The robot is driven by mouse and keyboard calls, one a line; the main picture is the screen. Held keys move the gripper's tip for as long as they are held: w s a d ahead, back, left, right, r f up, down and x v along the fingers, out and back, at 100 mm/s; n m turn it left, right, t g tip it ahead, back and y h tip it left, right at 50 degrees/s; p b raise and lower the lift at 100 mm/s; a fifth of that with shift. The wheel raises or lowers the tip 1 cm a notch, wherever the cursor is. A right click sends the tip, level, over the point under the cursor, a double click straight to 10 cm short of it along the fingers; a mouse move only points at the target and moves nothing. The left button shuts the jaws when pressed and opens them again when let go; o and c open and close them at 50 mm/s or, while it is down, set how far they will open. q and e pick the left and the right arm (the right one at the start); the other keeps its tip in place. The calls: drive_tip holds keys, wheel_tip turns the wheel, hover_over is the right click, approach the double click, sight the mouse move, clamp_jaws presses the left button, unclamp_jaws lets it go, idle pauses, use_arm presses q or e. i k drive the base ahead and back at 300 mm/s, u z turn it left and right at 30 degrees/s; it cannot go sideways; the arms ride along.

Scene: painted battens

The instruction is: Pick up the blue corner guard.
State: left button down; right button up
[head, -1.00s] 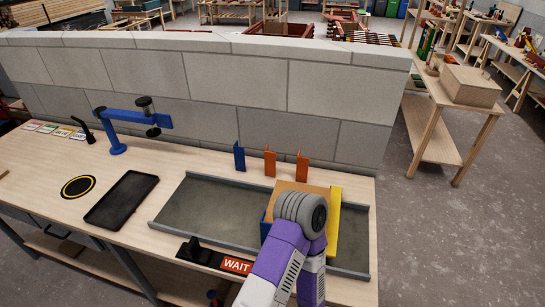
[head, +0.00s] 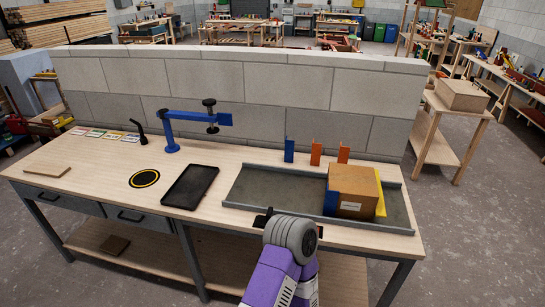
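A blue corner guard (head: 289,150) stands upright at the back of the bench, close to the grey block wall. It is left of two orange guards (head: 316,154) (head: 343,154). A cardboard-brown box (head: 352,191) sits in the grey tray (head: 262,202), with a blue piece (head: 332,203) on its left side and a yellow piece (head: 381,200) on its right. One of my purple arms reaches up from the bottom middle, its round grey wrist before the tray's front edge. I cannot tell which arm it is.
A blue clamp arm (head: 171,136) stands on the bench, left of the guards. A black tray (head: 190,187) and a yellow-ringed black disc (head: 144,179) lie at the middle left. The block wall (head: 240,85) closes off the bench's back.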

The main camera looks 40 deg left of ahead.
sight(288, 144)
drive_tip(key=u, duration=1.65)
